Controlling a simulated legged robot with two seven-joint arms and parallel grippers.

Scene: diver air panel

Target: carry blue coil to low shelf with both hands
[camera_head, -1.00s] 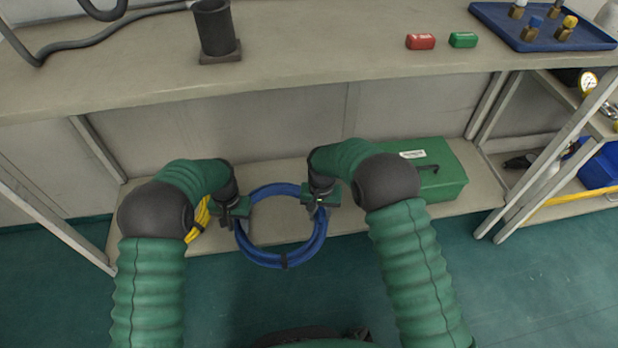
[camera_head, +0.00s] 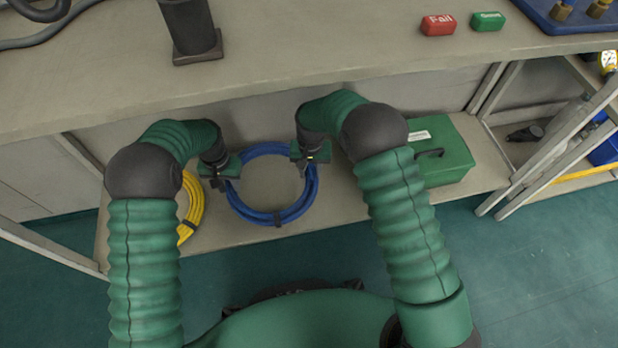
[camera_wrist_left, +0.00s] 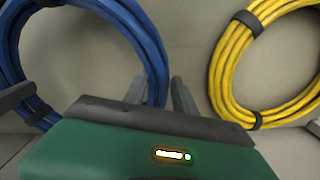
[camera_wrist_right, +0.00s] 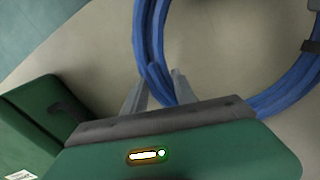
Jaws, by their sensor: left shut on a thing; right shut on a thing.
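The blue coil (camera_head: 282,217) is a ring of blue hose with dark bands, over the low shelf (camera_head: 335,205) under the bench. My left gripper (camera_head: 230,176) is shut on its left side; the left wrist view shows the blue coil (camera_wrist_left: 150,45) passing between the fingers (camera_wrist_left: 158,95). My right gripper (camera_head: 308,163) is shut on its right side; the right wrist view shows the blue coil (camera_wrist_right: 146,35) at the fingers (camera_wrist_right: 157,92). I cannot tell whether the coil touches the shelf or hangs just above it.
A yellow coil (camera_head: 191,212) lies on the shelf left of the blue one, partly behind my left arm. A green case (camera_head: 448,165) stands to the right. The bench top (camera_head: 310,58) overhangs the shelf and carries a red block (camera_head: 438,25) and a green block (camera_head: 487,21).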

